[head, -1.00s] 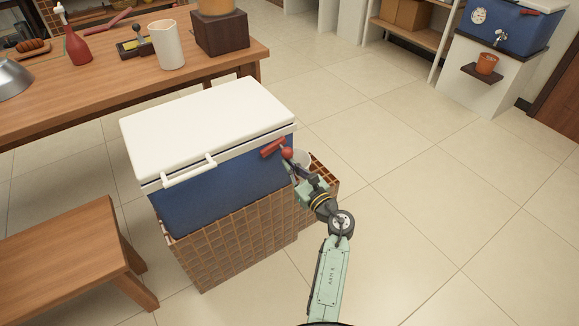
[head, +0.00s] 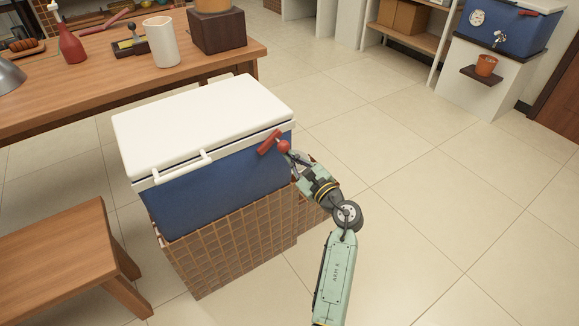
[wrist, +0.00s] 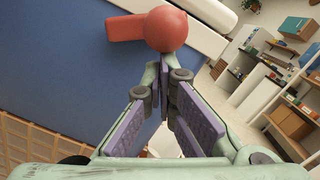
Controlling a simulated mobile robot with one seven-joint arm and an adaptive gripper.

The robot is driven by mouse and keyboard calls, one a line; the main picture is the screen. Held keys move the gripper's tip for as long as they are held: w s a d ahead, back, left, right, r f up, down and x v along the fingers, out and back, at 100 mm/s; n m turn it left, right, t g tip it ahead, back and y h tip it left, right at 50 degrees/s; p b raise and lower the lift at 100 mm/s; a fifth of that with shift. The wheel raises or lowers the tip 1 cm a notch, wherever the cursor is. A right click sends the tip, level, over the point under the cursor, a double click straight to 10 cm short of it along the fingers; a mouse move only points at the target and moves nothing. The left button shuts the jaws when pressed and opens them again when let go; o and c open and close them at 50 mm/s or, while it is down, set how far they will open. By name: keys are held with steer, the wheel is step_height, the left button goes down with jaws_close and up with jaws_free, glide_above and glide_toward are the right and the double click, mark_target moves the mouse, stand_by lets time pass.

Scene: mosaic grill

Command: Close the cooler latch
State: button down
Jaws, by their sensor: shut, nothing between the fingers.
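The blue cooler (head: 215,195) has a white lid (head: 200,120) lying down on it and sits on a tiled block. Its red latch (head: 269,143) is at the right end of the front, by the lid edge, and slants in the head view. A red ball knob (head: 283,146) stands out from it. The wrist view shows the latch bar (wrist: 125,27) partly behind the knob (wrist: 166,28). My gripper (wrist: 164,68) is shut and empty, its fingertips just below the knob; I cannot tell whether they touch. In the head view my gripper (head: 291,158) is right of the latch.
The brown tiled block (head: 225,250) stands under the cooler. A wooden bench (head: 60,245) is at the left and a wooden table (head: 110,95) behind. Another blue cooler (head: 510,30) stands at the far right. The tiled floor (head: 440,200) on the right is clear.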

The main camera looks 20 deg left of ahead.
mark_target(286, 145)
step_height(286, 145, up, 2)
steer(key=n+b, duration=0.4)
steer(key=b, duration=0.1)
steer(key=n+b, duration=0.2)
steer(key=n, duration=0.1)
steer(key=shift+s+r+g, duration=0.1)
steer(key=shift+r+g, duration=0.15)
steer(key=shift+g, duration=0.05)
steer(key=n+b, duration=0.1)
steer(key=r+n+b, duration=0.1)
steer(key=n+b, duration=0.1)
steer(key=s+a+r+n+b, duration=0.1)
steer(key=b, duration=0.1)
steer(key=shift+r, duration=0.25)
steer(key=shift+n, duration=0.3)
